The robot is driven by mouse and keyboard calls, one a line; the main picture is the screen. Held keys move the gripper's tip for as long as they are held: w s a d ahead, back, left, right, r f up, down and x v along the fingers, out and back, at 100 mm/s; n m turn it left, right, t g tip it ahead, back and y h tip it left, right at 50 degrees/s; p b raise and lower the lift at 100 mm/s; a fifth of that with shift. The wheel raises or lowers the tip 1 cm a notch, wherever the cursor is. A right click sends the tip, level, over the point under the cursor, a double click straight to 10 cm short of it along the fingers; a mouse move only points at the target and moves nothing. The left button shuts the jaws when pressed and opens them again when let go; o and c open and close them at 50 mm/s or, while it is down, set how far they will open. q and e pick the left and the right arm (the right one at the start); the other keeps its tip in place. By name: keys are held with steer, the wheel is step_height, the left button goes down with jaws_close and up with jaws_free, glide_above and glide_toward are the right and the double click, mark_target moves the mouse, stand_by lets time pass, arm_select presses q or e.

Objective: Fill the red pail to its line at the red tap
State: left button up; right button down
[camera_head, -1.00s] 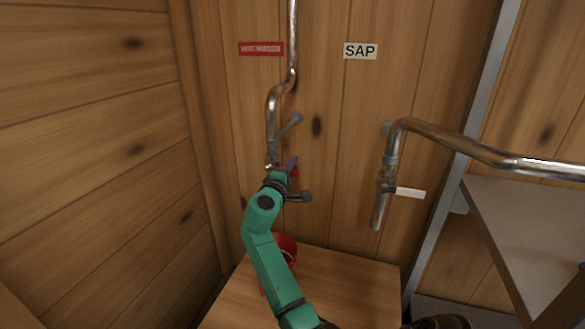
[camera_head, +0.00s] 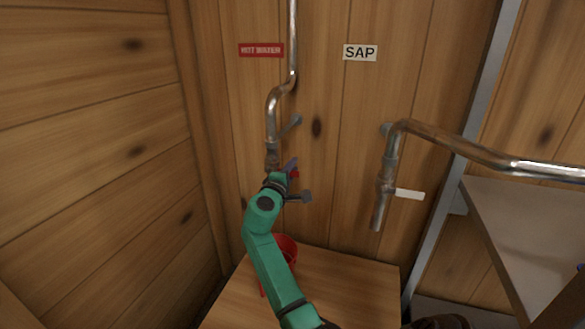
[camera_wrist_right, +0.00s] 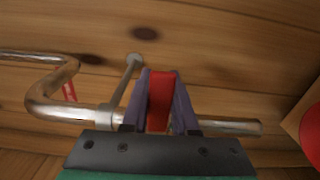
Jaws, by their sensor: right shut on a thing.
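The red tap is a metal pipe (camera_head: 272,125) coming down the back wall under a red label. My right gripper (camera_head: 290,167) is at its lower part. In the right wrist view its purple fingers (camera_wrist_right: 160,105) are shut on the red tap handle (camera_wrist_right: 161,88), one on each side. The red pail (camera_head: 289,246) stands on the wooden stand below the tap, partly behind my green arm; its edge also shows in the right wrist view (camera_wrist_right: 312,135). The pail's line, its contents and any flow cannot be made out. My left gripper is out of view.
A second tap (camera_head: 384,185) with a white handle (camera_head: 410,194) hangs at the right under the SAP sign (camera_head: 360,51). A grey shelf (camera_head: 520,215) juts out at the right. The wooden stand (camera_head: 350,285) has bare room right of the pail.

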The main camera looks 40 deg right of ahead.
steer(key=shift+w+a+r+n+p, duration=0.3)
steer(key=shift+r+n+p, duration=0.55)
steer(key=shift+n+p, duration=1.1)
steer(key=shift+w+a+r+n+p, duration=0.1)
steer(key=shift+w+r+n+p, duration=0.55)
steer(key=shift+n+p, duration=1.25)
steer(key=shift+w+a+r+n+p, duration=0.2)
steer(key=shift+r+n+p, duration=1)
steer(key=shift+p, duration=1.25)
steer(key=shift+f, duration=0.25)
steer(key=shift+n, duration=0.25)
steer(key=c, duration=0.7)
jaws_free()
